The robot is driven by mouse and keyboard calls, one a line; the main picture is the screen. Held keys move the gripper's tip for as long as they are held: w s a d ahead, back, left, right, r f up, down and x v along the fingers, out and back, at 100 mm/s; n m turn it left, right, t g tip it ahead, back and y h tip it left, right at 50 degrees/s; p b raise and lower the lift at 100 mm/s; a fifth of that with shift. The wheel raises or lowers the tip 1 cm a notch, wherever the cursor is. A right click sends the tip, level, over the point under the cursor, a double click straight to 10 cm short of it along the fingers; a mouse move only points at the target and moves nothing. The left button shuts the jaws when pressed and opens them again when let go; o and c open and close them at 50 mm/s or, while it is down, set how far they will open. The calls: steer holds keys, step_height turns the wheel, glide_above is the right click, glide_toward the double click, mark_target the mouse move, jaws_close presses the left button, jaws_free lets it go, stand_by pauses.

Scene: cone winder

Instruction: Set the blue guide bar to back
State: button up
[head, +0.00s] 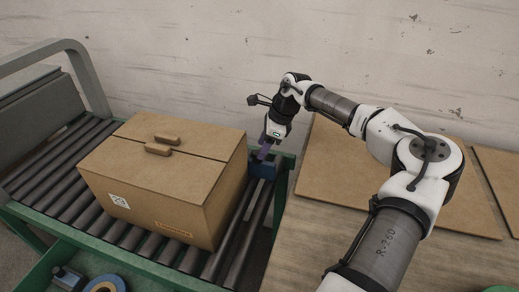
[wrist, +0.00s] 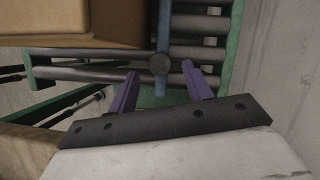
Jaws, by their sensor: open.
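The blue guide bar (head: 262,170) stands at the right edge of the roller conveyor, just right of the carton; much of it is hidden in the head view. In the wrist view the blue bar (wrist: 164,25) runs across the rollers, with a dark round knob (wrist: 159,65) on it. My gripper (head: 264,153) is above the bar, its purple fingers pointing down. In the wrist view my gripper (wrist: 160,72) is open, with one finger on each side of the knob. I cannot tell whether either finger touches it.
A closed cardboard carton (head: 165,185) sits on the conveyor rollers (head: 45,180), close left of the bar. A green side rail (head: 284,195) borders the rollers. Flat cardboard sheets (head: 345,175) lie on the table to the right.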

steer(key=shift+x, duration=1.6)
jaws_close()
